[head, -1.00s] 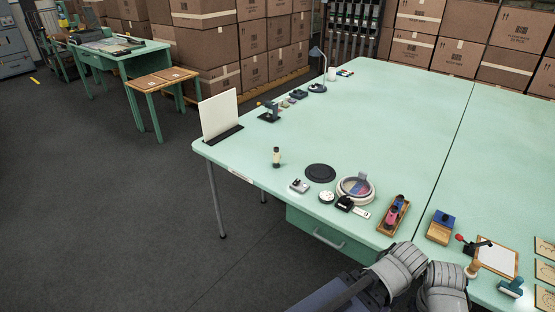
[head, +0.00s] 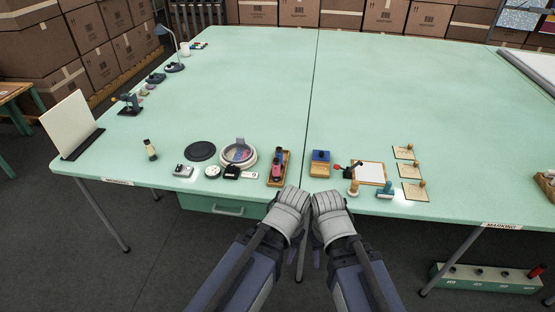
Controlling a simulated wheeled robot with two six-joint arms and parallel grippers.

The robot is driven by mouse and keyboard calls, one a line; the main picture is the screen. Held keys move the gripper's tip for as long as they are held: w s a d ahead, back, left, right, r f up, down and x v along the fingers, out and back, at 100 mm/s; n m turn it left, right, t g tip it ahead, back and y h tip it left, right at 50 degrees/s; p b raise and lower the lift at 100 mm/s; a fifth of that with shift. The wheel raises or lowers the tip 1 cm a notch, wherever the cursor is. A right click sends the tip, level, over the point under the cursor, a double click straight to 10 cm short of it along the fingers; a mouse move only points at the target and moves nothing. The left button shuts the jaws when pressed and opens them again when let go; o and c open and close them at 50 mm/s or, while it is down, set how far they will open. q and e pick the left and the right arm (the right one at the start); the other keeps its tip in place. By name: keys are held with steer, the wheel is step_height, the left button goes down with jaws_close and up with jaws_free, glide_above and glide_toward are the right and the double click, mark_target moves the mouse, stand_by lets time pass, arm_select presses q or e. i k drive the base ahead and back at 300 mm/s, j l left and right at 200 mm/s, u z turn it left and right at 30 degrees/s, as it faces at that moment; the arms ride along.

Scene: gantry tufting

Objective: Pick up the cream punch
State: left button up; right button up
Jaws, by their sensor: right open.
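A small pale, cream-grey punch-like thing (head: 183,170) lies near the front left edge of the table (head: 225,95). An upright cream cylinder with a dark top (head: 150,149) stands just behind it to the left. I cannot tell for sure which of the two is the cream punch. My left gripper (head: 290,200) and my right gripper (head: 328,203) are side by side at the table's front edge, well to the right of both. The right is open, with nothing seen in it. The left one's jaws are not clear, and neither touches a pale thing.
Between the pale things and my grippers are a black disc (head: 200,151), a round glass-topped dish (head: 238,153) and a wooden tray (head: 285,168) with coloured pieces. A blue-and-wood block (head: 320,164) and a clipboard (head: 368,173) are on the right. The table's middle and back are largely clear.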

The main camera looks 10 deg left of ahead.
mark_target(150, 149)
steer(key=u, duration=1.3)
steer(key=i+j+z, duration=0.15)
steer(key=i+z, duration=0.25)
steer(key=i+j+z, duration=0.2)
steer(key=z, duration=0.15)
steer(key=i+j+z, duration=0.4)
steer(key=k+l, duration=0.1)
steer(key=l, duration=0.05)
